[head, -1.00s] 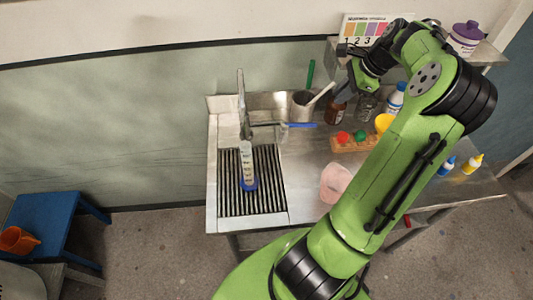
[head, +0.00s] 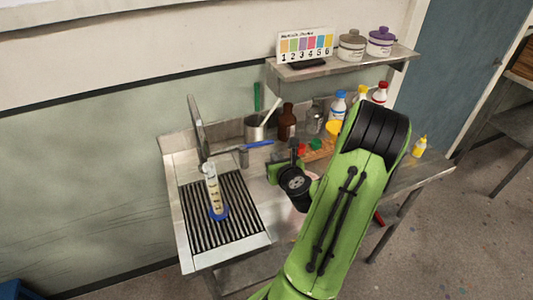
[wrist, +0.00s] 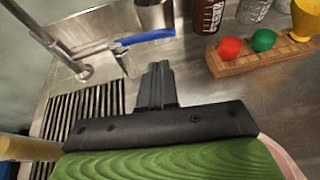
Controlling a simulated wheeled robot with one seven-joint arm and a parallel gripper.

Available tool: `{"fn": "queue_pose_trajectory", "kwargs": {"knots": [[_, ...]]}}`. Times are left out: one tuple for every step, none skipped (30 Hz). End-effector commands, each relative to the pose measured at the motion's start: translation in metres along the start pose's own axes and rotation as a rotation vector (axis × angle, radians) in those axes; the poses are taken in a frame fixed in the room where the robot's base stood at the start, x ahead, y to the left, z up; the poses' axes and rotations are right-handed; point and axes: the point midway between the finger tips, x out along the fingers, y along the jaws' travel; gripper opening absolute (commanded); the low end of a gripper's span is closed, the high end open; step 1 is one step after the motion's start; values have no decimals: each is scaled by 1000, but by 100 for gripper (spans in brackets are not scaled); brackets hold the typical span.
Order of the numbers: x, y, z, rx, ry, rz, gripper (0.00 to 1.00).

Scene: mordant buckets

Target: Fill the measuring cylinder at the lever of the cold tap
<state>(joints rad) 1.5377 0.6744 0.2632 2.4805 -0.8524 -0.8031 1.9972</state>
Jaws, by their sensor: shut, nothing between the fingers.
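In the head view my gripper's fingertips are hard to make out beside my wrist, right of the tap.
A wooden rack (head: 318,152) with red and green caps, a brown bottle (head: 287,122) and a steel pot (head: 255,128) stand behind and right of the tap. A shelf (head: 345,62) hangs above. A pink vessel is mostly hidden by my arm.

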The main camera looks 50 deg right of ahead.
Motion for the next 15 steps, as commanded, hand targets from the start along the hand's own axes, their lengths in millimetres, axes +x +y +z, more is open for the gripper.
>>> {"fn": "queue_pose_trajectory", "kwargs": {"knots": [[10, 2, 3, -3, -2, 6, 0], [17, 2, 4, -4, -2, 6, 0], [26, 2, 4, -4, -2, 6, 0], [33, 3, 4, -6, -2, 7, 0], [39, 2, 4, -5, -2, 6, 0], [48, 3, 4, -5, -2, 7, 0], [53, 2, 4, -5, -2, 6, 0], [59, 3, 3, -6, -2, 6, 0], [65, 2, 3, -5, -2, 5, 0], [69, 2, 3, -6, -2, 5, 0], [72, 2, 3, -5, -2, 5, 0], [76, 2, 2, -6, -2, 5, 0], [78, 2, 2, -5, -1, 4, 0], [80, 2, 2, -4, -2, 4, 0], [81, 2, 2, -4, -1, 3, 0]]}}
